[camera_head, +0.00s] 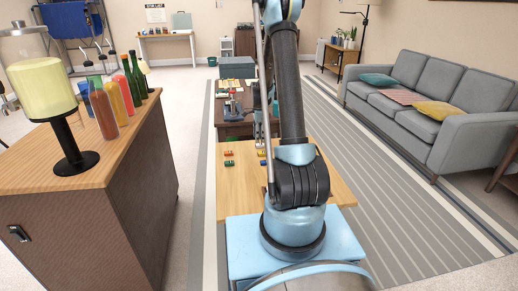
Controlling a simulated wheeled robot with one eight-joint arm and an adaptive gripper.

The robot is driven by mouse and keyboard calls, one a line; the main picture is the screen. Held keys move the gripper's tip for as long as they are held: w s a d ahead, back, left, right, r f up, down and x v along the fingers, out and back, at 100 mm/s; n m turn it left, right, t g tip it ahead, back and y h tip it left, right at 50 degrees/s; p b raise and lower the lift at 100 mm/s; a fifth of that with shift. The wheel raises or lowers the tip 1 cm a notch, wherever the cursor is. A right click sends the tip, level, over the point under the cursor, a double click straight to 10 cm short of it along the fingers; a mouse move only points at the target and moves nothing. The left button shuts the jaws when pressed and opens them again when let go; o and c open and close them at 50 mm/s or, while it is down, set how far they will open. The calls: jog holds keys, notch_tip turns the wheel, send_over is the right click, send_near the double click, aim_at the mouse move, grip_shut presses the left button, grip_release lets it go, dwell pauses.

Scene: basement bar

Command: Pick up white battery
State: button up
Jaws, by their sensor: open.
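I cannot make out a white battery for certain; things on the tables are very small in this view. A wooden table (236,190) lies in front of my base. Small red-orange and green items (229,153) sit on its left part, and small yellow and blue items (262,153) sit near its middle, close to my arm. My gripper (262,130) hangs above the far part of this table, partly hidden by my arm. It is open, and I see nothing held in it.
A dark table (234,130) with assorted small things stands behind the wooden one. A bar cabinet (110,195) with bottles and a lamp (45,90) stands at left. A grey sofa (425,95) stands at right. Striped rug (375,220) between is clear.

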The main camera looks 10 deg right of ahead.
aim_at(259, 145)
jog(key=shift+w+d+f, duration=0.1)
jog(key=shift+f, duration=2.2)
grip_shut()
